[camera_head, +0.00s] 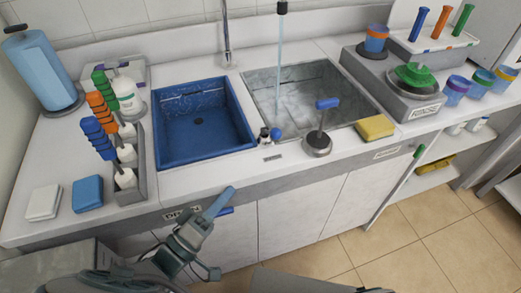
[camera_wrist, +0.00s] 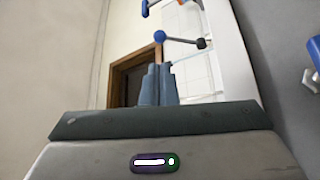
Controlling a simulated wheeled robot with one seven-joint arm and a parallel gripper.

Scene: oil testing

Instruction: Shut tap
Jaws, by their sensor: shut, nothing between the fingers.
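The tap's dark spout (camera_head: 282,8) is at the top of the head view, with a stream of water (camera_head: 279,60) running from it into the grey basin (camera_head: 342,77). A lever with a blue grip and a round metal base (camera_head: 318,143) stands on the counter in front of that basin. Two small knobs (camera_head: 270,135) stand to its left; which control works the tap I cannot tell. My gripper (camera_head: 222,200) is in front of the counter's edge, below the blue basin, apart from these controls. In the wrist view its fingers (camera_wrist: 158,85) are together and empty.
A blue basin (camera_head: 198,122) lies left of the grey one. A yellow sponge (camera_head: 375,128) lies right of the lever. A rack of brushes (camera_head: 137,175) stands at the left. The counter's front edge (camera_head: 290,173) lies between my gripper and the controls.

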